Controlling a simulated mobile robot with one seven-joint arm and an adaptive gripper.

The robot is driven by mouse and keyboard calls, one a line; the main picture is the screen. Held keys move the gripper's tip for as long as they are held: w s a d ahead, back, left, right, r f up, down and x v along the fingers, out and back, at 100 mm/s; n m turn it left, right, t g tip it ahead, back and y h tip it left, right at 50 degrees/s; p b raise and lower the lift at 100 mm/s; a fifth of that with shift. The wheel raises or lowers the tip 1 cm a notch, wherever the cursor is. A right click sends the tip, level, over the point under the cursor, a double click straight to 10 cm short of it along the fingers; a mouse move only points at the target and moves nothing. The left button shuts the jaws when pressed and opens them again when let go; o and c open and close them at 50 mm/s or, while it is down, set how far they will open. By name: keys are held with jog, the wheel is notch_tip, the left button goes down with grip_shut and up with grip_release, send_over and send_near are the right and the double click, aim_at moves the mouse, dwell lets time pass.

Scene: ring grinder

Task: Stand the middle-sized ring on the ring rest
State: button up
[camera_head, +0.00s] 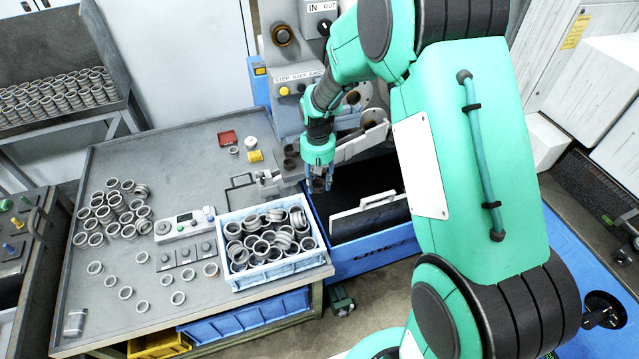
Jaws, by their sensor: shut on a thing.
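My gripper (319,186) points down in front of the grinder, above the near edge of the machine and the blue bin. It is shut on a ring (318,185), which looks dark and small between the fingers; its size class cannot be told. A small metal bracket (268,180) sits at the table's right edge, left of my gripper and apart from it; I cannot tell whether it is the ring rest.
A white-blue crate (285,274) full of rings stands at the table's (115,335) front right. A blue bin (372,252) with a dark inside lies below my gripper. A grey control box (184,226) and many rings occupy the left. The table's back left is clear.

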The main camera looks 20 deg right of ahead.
jog(key=w+f+m+b, duration=0.1)
jog(key=b, duration=0.1)
jog(key=w+a+f+m+b, duration=0.1)
jog(key=b, duration=0.1)
jog(key=shift+a+f, duration=0.15)
jog(key=shift+f, duration=0.15)
jog(key=w+d+f+t+h+b, duration=0.1)
jog(key=w+d+f+t+b, duration=0.1)
jog(key=w+d, duration=0.5)
jog(key=w+d+f+m+t+h+b, duration=0.1)
jog(key=w+d+t, duration=0.4)
jog(key=d, duration=1)
jog(key=shift+w+f+m+t+b, duration=0.3)
jog(key=shift+w+f+b, duration=0.45)
jog(key=shift+b, duration=0.5)
jog(key=shift+w+d+r, duration=0.2)
jog(key=shift+w+r, duration=0.05)
jog(key=shift+w+d+r+t+h, duration=0.1)
jog(key=shift+w+d+t+h, duration=0.1)
jog(key=shift+t+h, duration=0.1)
jog(key=shift+d, duration=0.15)
